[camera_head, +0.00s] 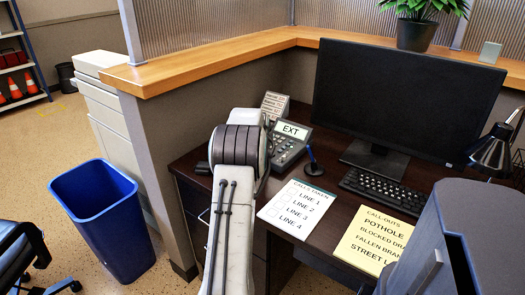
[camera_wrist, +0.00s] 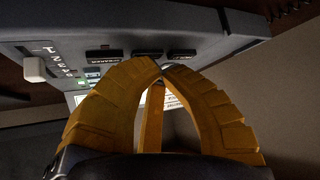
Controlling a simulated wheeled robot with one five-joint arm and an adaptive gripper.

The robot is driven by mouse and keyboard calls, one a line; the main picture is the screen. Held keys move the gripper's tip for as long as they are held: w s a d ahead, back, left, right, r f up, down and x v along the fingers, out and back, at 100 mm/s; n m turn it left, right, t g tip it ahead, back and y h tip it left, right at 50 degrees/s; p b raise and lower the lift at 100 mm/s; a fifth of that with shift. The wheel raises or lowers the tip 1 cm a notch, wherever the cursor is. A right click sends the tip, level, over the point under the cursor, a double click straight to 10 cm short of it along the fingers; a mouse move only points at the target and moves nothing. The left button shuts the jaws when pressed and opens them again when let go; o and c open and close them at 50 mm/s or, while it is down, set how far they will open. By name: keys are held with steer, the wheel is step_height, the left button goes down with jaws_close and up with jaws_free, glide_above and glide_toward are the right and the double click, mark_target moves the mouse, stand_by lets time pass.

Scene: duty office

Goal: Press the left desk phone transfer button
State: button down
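A grey desk phone (camera_head: 287,150) with an "EXT" display stands on the dark desk, partly hidden by my arm in the head view. It is the only phone I see. In the wrist view the phone body (camera_wrist: 215,25) fills the top, with a row of dark labelled keys on it; the labels are too small to read surely. My gripper (camera_wrist: 158,70) has yellow-orange fingers with their tips together and nothing held. The tips overlap the area just below the middle dark key (camera_wrist: 148,53); I cannot tell if they touch. In the head view my arm hides the gripper.
A monitor (camera_head: 400,95), a keyboard (camera_head: 385,188), a blue pen in a stand (camera_head: 313,163), a call sheet (camera_head: 297,208) and a yellow sheet (camera_head: 373,240) are on the desk. A wooden-topped partition (camera_head: 215,58) stands behind. A blue bin (camera_head: 100,215) stands left.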

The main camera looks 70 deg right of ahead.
steer(key=shift+r+p, duration=0.45)
steer(key=shift+r, duration=0.25)
steer(key=shift+r, duration=0.1)
steer(key=shift+r+p, duration=1.9)
steer(key=shift+r, duration=0.6)
steer(key=shift+s, duration=0.1)
